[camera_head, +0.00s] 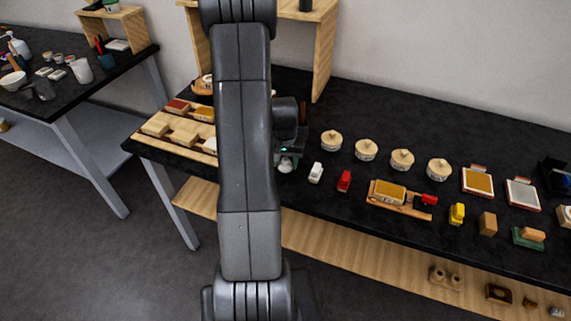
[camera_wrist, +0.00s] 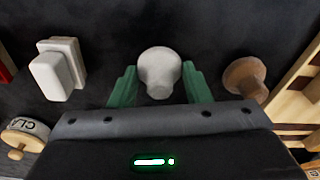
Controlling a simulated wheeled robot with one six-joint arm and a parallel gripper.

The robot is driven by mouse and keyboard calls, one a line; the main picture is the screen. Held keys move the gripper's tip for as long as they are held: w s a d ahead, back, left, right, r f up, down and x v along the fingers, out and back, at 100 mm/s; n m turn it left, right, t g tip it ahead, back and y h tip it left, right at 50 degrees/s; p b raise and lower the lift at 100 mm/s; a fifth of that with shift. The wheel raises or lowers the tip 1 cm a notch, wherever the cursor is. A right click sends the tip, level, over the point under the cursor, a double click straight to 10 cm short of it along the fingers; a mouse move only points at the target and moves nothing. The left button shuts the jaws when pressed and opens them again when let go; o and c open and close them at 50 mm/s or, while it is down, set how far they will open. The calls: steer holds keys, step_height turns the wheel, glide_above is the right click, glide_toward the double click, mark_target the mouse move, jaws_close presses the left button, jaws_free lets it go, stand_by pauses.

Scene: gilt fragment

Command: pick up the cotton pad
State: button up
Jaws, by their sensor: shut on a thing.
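The cotton pad (camera_wrist: 159,70) is a pale grey-white, knob-shaped thing with a rounded head. In the wrist view it sits between the two green fingers of my gripper (camera_wrist: 160,86), which is shut on it. In the head view the pad (camera_head: 286,165) shows as a small white spot just below my gripper (camera_head: 287,153), near the front of the black table. My arm hides much of that area. I cannot tell whether the pad touches the table.
A brown knob-shaped tool (camera_wrist: 244,76) stands right of my gripper in the wrist view, and a white block (camera_wrist: 58,69) left. A wooden tray (camera_head: 172,148) lies left of my arm. Several lidded round pots (camera_head: 366,150) stand to the right. Bare table lies behind them.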

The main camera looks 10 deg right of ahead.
mark_target(286, 159)
steer(key=shift+r, duration=0.1)
step_height(286, 159, up, 10)
steer(key=shift+f+b, duration=0.1)
steer(key=shift+b, duration=0.6)
steer(key=o, duration=0.3)
steer(key=shift+c, duration=1.1)
